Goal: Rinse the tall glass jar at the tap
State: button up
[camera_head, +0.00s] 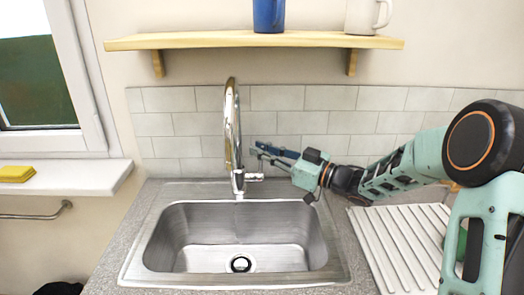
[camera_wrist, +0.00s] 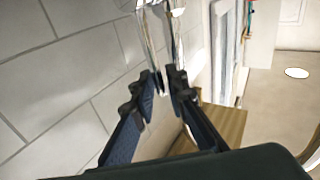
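The chrome tap (camera_head: 232,120) rises behind the sink, its tall curved spout arching over the basin. Its small side lever (camera_head: 254,177) sticks out to the right at the base. My gripper (camera_head: 258,151) is beside the spout on its right, a little above the lever, fingers pointing left. In the wrist view, the two dark fingers (camera_wrist: 165,82) are apart with nothing seen between them, and the chrome of the tap (camera_wrist: 158,30) shows just beyond the tips. I cannot tell whether they touch it. I cannot make out a tall glass jar in either view.
The steel sink (camera_head: 160,235) looks empty around its drain. A ribbed draining board (camera_head: 385,240) lies right, with a green object (camera_head: 461,243) partly hidden behind my arm. A shelf (camera_head: 200,41) holds a blue mug (camera_head: 268,15) and white mug (camera_head: 366,15). A yellow sponge (camera_head: 17,174) lies left.

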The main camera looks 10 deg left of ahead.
jog(key=shift+o, duration=0.9)
jog(key=r+v, duration=0.1)
jog(key=v, duration=1.1)
jog(key=shift+f, duration=0.45)
